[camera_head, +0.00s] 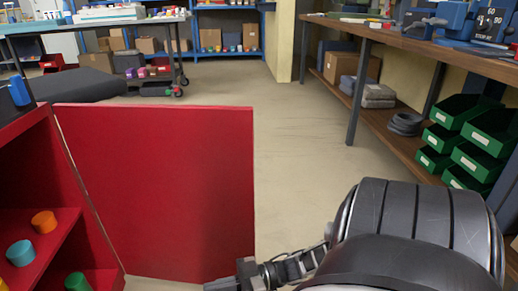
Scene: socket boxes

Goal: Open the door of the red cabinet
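The red cabinet (22,160) stands at the left edge, partly cut off by the frame. Its red door (160,185) stands wide open, swung out to the right of the cabinet, with the hinge edge at the cabinet's front. My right arm comes in from the lower right. My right gripper (232,285) is at the bottom edge, by the door's lower right corner. It is cut off by the frame, so I cannot tell whether it is open or touches the door. My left gripper is out of view.
Orange (44,222), teal (20,253) and green (77,282) round pieces sit inside the cabinet. A blue item (18,91) is at its top. A wooden workbench (400,42) with green bins (465,145) lines the right. The floor (295,135) between is clear.

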